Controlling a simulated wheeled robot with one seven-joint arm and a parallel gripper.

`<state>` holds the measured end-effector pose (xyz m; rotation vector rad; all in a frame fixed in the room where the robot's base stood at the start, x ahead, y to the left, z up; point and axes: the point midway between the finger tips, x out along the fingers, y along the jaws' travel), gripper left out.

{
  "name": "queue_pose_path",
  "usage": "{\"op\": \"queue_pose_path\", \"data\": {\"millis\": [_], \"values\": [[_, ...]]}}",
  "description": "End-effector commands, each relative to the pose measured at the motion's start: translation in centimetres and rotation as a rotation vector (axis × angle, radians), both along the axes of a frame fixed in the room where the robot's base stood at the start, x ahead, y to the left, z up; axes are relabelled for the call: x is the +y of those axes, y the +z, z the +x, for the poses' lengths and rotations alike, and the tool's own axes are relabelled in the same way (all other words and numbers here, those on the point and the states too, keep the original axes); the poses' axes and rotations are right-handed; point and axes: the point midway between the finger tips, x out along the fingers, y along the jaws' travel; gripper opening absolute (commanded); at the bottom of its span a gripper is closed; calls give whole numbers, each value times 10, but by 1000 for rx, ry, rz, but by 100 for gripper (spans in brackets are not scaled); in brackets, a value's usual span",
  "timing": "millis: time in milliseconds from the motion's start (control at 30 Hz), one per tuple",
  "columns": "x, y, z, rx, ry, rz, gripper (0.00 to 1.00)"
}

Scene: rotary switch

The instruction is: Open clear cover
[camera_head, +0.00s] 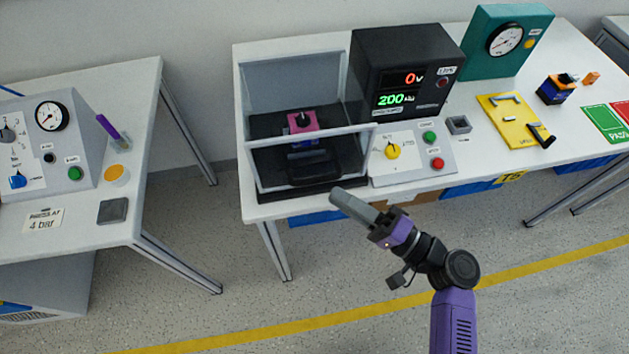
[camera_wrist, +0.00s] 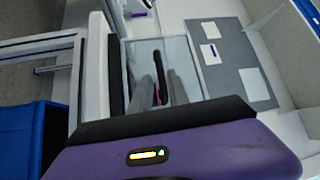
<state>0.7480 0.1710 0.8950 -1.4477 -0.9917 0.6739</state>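The clear cover (camera_head: 270,165) is a see-through box with pale edges on the left half of the middle table. It stands over a dark base, and a black handle (camera_head: 314,169) shows at its front. Inside is a pink and blue part (camera_head: 303,122) with a dark top. My gripper (camera_head: 340,198) is in front of the table edge, just below and right of the handle, apart from it. In the wrist view, the two grey fingers (camera_wrist: 163,90) show a narrow gap with dark and pink behind, and hold nothing visible.
Right of the cover stand a black display unit (camera_head: 406,70) and a control panel (camera_head: 412,152) with a yellow knob and green and red buttons. A yellow plate (camera_head: 514,120) lies farther right. Another table (camera_head: 75,235) is at left. A blue bin (camera_wrist: 40,140) shows in the wrist view.

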Motion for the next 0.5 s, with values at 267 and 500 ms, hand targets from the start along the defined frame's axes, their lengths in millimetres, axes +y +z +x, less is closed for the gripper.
{"op": "queue_pose_path", "data": {"millis": [267, 500], "values": [[35, 8, 18, 1, 3, 0, 22], [59, 10, 31, 0, 1, -1, 22]]}}
